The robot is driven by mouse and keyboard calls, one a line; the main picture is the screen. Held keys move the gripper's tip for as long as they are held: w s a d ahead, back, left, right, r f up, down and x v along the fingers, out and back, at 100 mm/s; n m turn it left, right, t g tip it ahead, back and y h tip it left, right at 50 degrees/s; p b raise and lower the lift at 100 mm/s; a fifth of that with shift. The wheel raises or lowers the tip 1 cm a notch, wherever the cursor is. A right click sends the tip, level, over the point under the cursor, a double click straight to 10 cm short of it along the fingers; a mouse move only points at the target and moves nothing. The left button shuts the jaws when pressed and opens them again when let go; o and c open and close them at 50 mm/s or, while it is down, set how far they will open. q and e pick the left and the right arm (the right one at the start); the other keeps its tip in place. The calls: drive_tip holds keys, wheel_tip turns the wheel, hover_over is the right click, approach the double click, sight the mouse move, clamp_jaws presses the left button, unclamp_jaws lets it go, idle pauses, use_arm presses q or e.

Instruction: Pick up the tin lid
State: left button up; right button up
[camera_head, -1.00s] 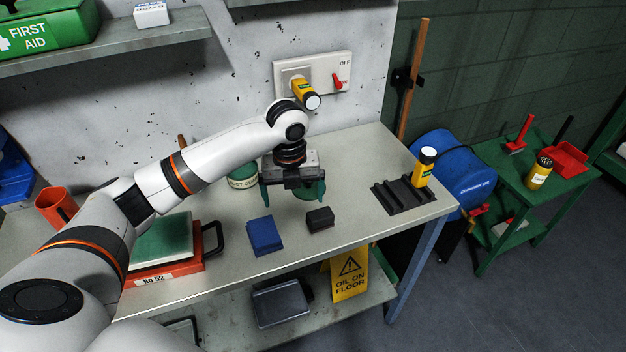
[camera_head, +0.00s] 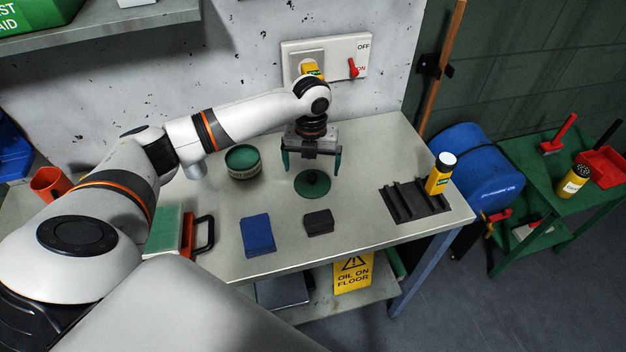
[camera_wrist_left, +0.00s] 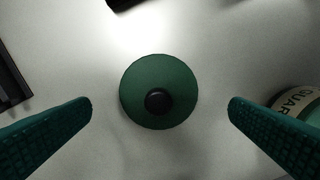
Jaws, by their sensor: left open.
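The tin lid (camera_head: 312,184) is a round green disc with a small dark knob, lying flat on the bench. It also shows in the left wrist view (camera_wrist_left: 160,75), centred between my fingers. My left gripper (camera_head: 311,164) is open above the lid, its green fingertips apart on either side and touching nothing. The fingers also show in the left wrist view (camera_wrist_left: 160,110). The round green tin (camera_head: 243,162), open at the top, stands to the left of the lid. My right gripper is not in view.
A blue block (camera_head: 257,235) and a black block (camera_head: 319,222) lie in front of the lid. The bench (camera_head: 365,160) is clear around the lid.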

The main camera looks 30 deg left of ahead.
sight(312, 175)
use_arm(q)
wheel_tip(312, 175, down, 4)
drive_tip(key=shift+w+r+p, duration=0.15)
drive_tip(key=shift+r+p, duration=0.05)
drive_tip(key=shift+p, duration=0.3)
drive_tip(key=shift+f, duration=0.6)
drive_tip(key=c, duration=0.8)
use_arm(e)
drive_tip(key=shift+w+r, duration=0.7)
